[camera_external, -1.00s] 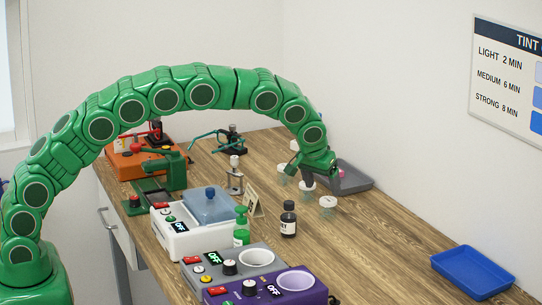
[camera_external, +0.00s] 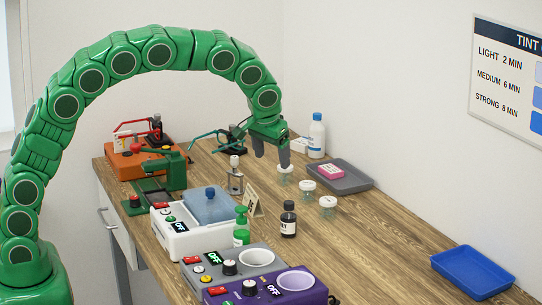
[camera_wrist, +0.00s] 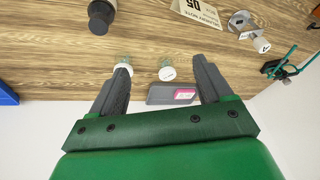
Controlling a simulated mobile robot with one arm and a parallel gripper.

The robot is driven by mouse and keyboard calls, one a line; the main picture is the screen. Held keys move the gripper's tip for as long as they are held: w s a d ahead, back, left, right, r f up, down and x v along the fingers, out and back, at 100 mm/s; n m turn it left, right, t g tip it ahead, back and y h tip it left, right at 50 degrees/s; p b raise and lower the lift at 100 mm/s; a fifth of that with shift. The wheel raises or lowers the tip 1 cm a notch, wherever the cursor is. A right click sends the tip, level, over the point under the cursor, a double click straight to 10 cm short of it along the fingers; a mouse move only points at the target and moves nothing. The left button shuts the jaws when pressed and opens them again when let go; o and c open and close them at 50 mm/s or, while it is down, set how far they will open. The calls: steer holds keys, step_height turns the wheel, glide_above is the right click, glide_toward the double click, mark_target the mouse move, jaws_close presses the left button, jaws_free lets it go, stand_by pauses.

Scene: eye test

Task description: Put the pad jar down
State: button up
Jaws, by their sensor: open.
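Three small clear jars with white lids stand upright on the wooden bench in a slanting row: a far jar (camera_external: 285,169), a middle jar (camera_external: 307,186) and a near jar (camera_external: 327,202). I cannot read their labels, so I cannot tell which is the pad jar. My gripper (camera_external: 271,153) is open and empty, raised beside the far jar, with one finger in front of part of the view behind it. In the wrist view, one white-lidded jar (camera_wrist: 167,73) shows between the spread fingers (camera_wrist: 161,62). Another jar (camera_wrist: 124,66) is partly hidden by the left finger.
A grey tray (camera_external: 354,183) with a pink block (camera_external: 330,171) lies behind the jars, beside a white bottle (camera_external: 316,137). A dark bottle (camera_external: 288,220) stands in front. The bench is clear towards the blue tray (camera_external: 473,270) at the right.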

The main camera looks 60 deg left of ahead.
steer(key=s+a+r+g, duration=0.1)
steer(key=s+a+r, duration=0.2)
steer(key=s, duration=0.9)
steer(key=s+f+m+g+h, duration=0.1)
steer(key=s+m, duration=0.1)
steer(key=s, duration=1.8)
steer(key=s+d+f+m+g+h, duration=0.1)
steer(key=s+m+g, duration=0.1)
steer(key=s, duration=1.9)
steer(key=shift+s+d+f+m, duration=0.15)
steer(key=shift+s+m, duration=0.05)
steer(key=shift+m, duration=0.2)
